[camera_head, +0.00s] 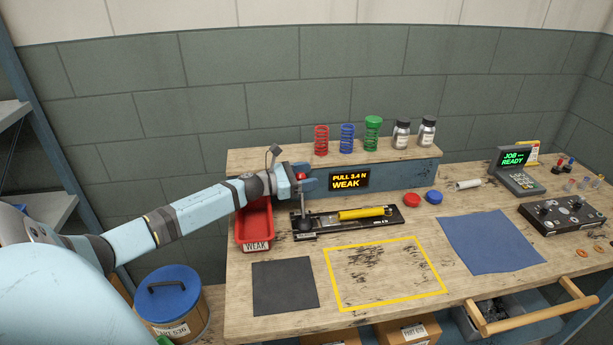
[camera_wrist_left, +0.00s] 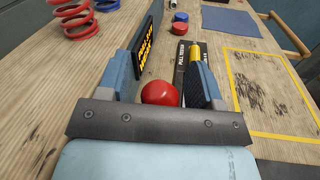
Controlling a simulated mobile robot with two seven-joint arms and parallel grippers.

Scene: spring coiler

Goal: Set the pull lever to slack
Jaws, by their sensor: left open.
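The pull tester (camera_head: 390,224) is a black base with a yellow cylinder (camera_head: 362,213), lying on the bench. Its lever (camera_head: 305,224) stands near upright at the left end, topped by a red ball knob (camera_wrist_left: 160,93). My left gripper (camera_head: 311,178) is open around the knob; in the left wrist view the knob sits between the two blue fingers, with gaps at the sides. The display (camera_head: 349,180) reads "PULL 3.4 N WEAK". My right gripper is not in view.
A red tray (camera_head: 254,233) labelled WEAK stands left of the tester. Red (camera_head: 321,140), blue (camera_head: 347,138) and green (camera_head: 372,133) springs stand on the raised shelf behind. A dark mat (camera_head: 284,286) and a yellow-framed area lie clear in front.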

